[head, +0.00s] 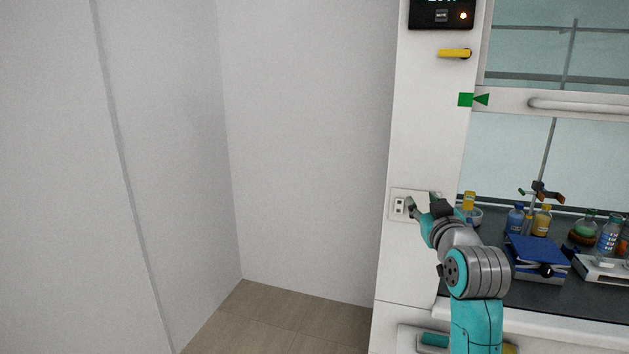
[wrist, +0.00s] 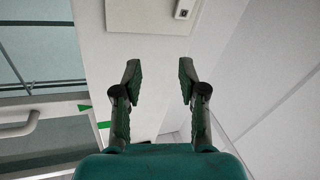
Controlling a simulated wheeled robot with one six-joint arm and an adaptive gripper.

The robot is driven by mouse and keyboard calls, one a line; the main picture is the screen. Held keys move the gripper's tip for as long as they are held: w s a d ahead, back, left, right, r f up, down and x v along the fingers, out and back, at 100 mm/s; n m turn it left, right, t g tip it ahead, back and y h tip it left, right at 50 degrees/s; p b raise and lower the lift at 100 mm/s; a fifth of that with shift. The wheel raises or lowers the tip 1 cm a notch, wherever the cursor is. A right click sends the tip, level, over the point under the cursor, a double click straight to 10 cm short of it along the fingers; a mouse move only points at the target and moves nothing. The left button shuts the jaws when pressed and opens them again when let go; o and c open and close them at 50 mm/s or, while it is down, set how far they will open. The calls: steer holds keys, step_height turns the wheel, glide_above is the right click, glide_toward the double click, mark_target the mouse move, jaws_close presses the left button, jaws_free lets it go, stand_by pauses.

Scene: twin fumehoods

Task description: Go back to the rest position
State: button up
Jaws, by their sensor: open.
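My gripper (head: 422,202) is in front of the white post at the left side of the fumehood, close to a white outlet plate (head: 399,206). In the wrist view my gripper (wrist: 159,80) has its two dark green fingers wide apart with nothing between them. The outlet plate (wrist: 150,17) lies beyond the fingertips at the top of the wrist view. The head view does not clearly show whether the fingers touch the plate.
The fumehood worktop (head: 575,297) on the right holds a blue book stack (head: 537,257), several bottles and a white balance (head: 603,269). A yellow handle (head: 454,54) juts from the post. The tiled floor (head: 285,317) at the left is clear, with bare walls behind.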

steer(key=s+a+f+m, duration=0.1)
steer(key=s+f, duration=0.3)
steer(key=f, duration=0.6)
steer(key=s+a+f, duration=0.1)
steer(key=s+f, duration=0.4)
steer(key=f, duration=0.6)
steer(key=s+a+f+g, duration=0.1)
steer(key=s+f+g, duration=0.1)
steer(key=s+f, duration=1.15)
steer(key=s+a+f+m, duration=0.1)
steer(key=s+f, duration=0.2)
steer(key=s, duration=0.7)
steer(key=s+f, duration=0.2)
steer(key=s, duration=0.8)
steer(key=s+r, duration=0.2)
steer(key=s, duration=0.7)
steer(key=s+r+g, duration=0.1)
steer(key=s, duration=0.8)
steer(key=shift+s+a+r+m, duration=0.15)
steer(key=shift+a+r+m, duration=0.15)
steer(key=shift+a+r, duration=0.15)
